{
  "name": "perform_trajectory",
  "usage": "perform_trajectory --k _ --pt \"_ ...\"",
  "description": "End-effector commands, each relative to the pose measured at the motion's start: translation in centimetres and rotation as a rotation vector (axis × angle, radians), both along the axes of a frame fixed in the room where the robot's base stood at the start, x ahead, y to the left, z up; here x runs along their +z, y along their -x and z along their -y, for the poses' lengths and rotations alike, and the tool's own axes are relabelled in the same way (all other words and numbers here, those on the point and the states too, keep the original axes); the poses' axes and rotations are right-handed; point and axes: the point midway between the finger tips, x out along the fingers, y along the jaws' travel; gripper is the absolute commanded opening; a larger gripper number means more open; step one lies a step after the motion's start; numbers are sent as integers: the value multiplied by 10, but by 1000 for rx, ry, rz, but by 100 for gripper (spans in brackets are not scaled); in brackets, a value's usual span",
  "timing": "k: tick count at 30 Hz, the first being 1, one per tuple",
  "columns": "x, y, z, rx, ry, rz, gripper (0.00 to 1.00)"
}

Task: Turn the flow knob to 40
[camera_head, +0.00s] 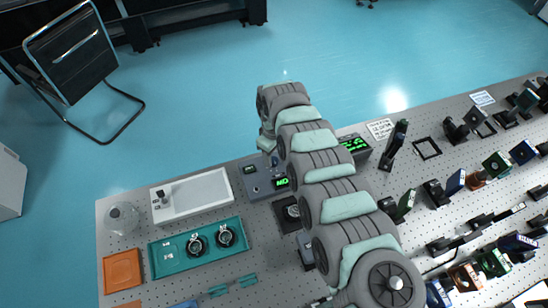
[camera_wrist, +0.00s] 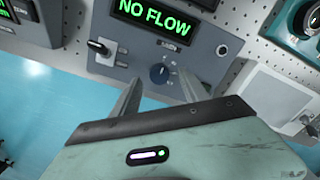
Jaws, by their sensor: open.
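The flow knob (camera_wrist: 158,73) is a small dark blue dial on the grey control box (camera_wrist: 208,62), in the upper middle of the wrist view. Scale marks surround it, but its numbers are too small to read. The green display (camera_wrist: 155,17) above it says NO FLOW. My gripper (camera_wrist: 159,79) is open, its two fingers pointing at the box on either side of the knob in the picture. I cannot tell whether they touch it. In the head view the box (camera_head: 256,186) lies beside my arm, which hides part of it, and the knob is not clear.
A toggle switch (camera_wrist: 98,46) sits left of the knob on the panel. A white tray (camera_head: 195,209) and a teal tray (camera_head: 165,256) with two round mounts stand left of the box. Several optics mounts crowd the table's right side.

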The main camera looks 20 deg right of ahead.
Motion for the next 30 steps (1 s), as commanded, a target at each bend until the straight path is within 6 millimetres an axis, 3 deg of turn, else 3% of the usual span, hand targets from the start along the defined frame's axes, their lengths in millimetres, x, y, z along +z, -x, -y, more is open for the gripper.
perform_trajectory --k 6,16,30 --pt "-22 -2 0 1 0 4 52" --pt "-26 -1 0 0 1 4 52" --pt "-26 -1 0 0 1 4 15"
